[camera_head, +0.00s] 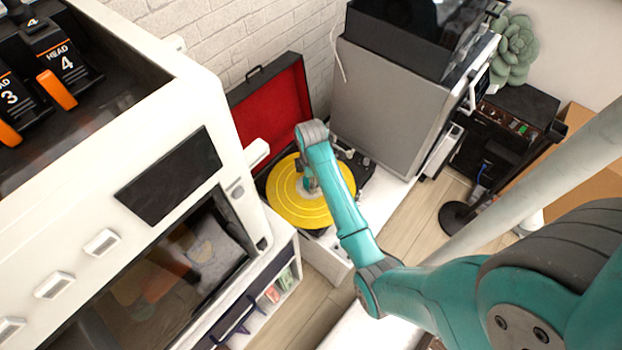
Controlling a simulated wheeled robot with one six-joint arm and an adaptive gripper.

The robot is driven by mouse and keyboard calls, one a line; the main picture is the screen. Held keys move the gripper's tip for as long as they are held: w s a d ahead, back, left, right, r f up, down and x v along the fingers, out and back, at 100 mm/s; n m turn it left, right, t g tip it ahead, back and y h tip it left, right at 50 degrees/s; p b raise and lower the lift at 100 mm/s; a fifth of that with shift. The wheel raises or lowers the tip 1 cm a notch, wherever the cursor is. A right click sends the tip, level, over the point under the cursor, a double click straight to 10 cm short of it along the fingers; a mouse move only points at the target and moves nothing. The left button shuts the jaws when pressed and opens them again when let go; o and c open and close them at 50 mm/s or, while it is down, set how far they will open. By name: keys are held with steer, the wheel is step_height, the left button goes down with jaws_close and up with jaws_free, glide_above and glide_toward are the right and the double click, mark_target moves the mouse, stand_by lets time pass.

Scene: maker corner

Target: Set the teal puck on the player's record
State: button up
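The record player (359,164) stands open on a white cabinet, with its red-lined lid (272,104) raised at the back. A yellow record (283,205) lies on it. My teal arm reaches in from the right and its wrist is above the record's right half. My gripper (309,184) points down at the record near its middle, largely hidden by my arm. Its fingers are too small and covered to show open or shut. I cannot make out the teal puck apart from my teal arm and gripper. I cannot tell whether anything touches the record.
A large white machine (232,150) with a dark window stands close at the left. A tall grey cabinet (385,100) stands right behind the player. A black amplifier (505,130) and a green plant (512,50) are at the back right. Shelves (270,295) sit below the player.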

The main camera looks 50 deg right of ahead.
steer(key=shift+f, duration=0.55)
steer(key=o, duration=1)
